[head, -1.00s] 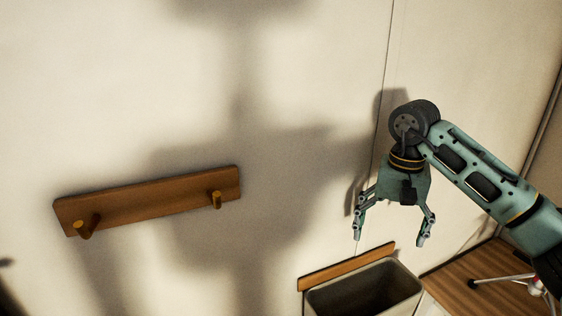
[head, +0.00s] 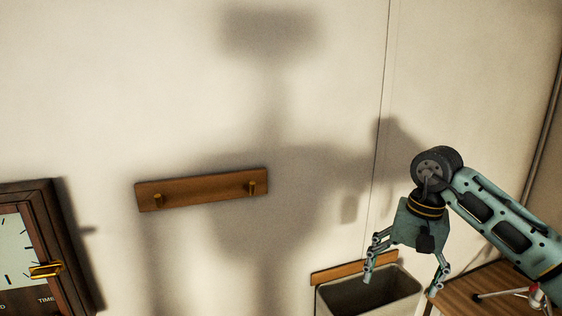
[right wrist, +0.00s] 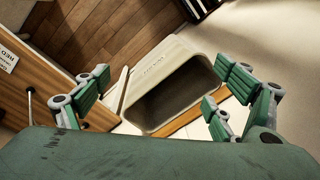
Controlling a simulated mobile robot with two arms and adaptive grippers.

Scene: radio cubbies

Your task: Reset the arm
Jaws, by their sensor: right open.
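My right gripper (head: 408,276) hangs from the teal right arm at the right of the head view, fingers pointing down. Its fingers are spread with nothing between them. It is in front of and above a grey open bin (head: 372,292) by the wall. In the right wrist view the green fingers (right wrist: 160,98) are apart, with the bin (right wrist: 150,78) beyond them; its dark inside looks empty. My left gripper is not in view.
A wooden peg rail (head: 205,188) with two pegs is on the pale wall.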

